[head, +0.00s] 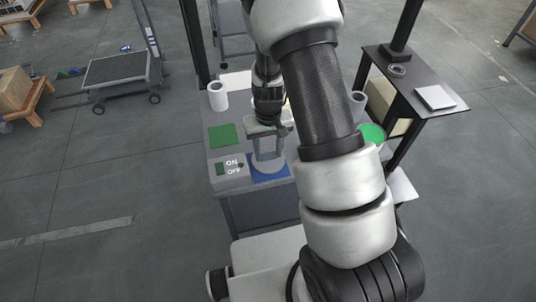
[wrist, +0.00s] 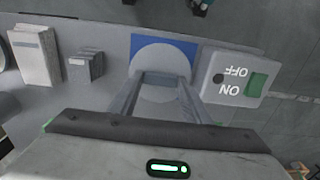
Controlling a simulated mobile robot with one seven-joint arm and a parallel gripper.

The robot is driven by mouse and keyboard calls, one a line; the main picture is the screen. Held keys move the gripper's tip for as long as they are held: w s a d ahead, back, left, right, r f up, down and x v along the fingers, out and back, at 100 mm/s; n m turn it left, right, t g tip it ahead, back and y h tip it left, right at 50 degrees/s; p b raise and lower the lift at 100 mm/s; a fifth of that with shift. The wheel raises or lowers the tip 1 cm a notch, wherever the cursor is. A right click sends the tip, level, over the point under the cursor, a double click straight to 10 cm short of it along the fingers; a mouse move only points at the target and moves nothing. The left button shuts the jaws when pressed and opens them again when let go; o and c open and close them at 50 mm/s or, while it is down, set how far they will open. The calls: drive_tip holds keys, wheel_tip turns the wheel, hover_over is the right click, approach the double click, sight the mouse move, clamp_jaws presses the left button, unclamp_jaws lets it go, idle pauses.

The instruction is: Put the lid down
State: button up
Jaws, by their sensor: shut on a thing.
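A light grey round lid (head: 268,165) shows over the blue square (head: 285,173) at the front of the grey workbench. In the wrist view the lid (wrist: 161,63) lies between my fingertips, over the blue square (wrist: 137,42). My gripper (head: 268,154) points down, and its two fingers (wrist: 160,82) are shut on the lid. The fingers hide part of the lid's near side. I cannot tell whether its underside touches the blue square.
A switch box (head: 231,171) marked ON and OFF stands close beside the blue square. A green square (head: 223,136) and a white cylinder (head: 217,96) are farther back. A green-topped container (head: 372,133) is right of my arm. The wrist view shows a small grey block (wrist: 84,66).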

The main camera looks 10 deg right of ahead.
drive_tip(key=shift+f, duration=1.05)
drive_tip(key=shift+f, duration=0.1)
drive_tip(key=shift+f+b, duration=0.15)
drive_tip(key=shift+b, duration=0.15)
drive_tip(key=o, duration=1)
drive_tip(key=shift+o, duration=0.2)
